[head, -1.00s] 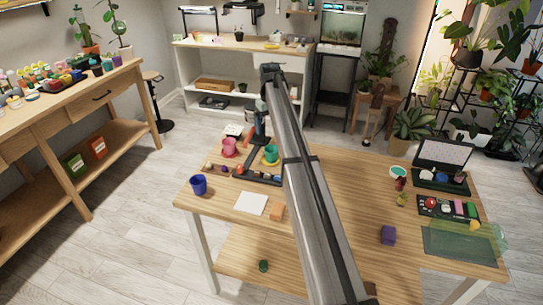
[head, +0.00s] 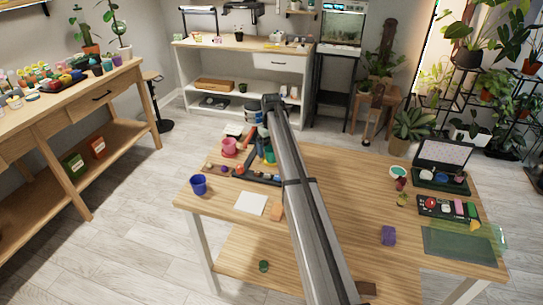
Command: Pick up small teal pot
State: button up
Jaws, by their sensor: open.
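The jaws are open; whether the fingers straddle the pot cannot be made out.
A pink pot (head: 229,147) stands close on the left. A dark tray (head: 262,179) with small items lies in front. A blue cup (head: 198,184), white card (head: 251,204) and purple block (head: 388,235) are on the table. The table's middle right is fairly clear.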

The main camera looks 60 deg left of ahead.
notch_tip(320, 180, down, 2)
jog(key=shift+f, duration=0.25)
jog(key=c, duration=1.1)
jog(key=shift+r, duration=0.15)
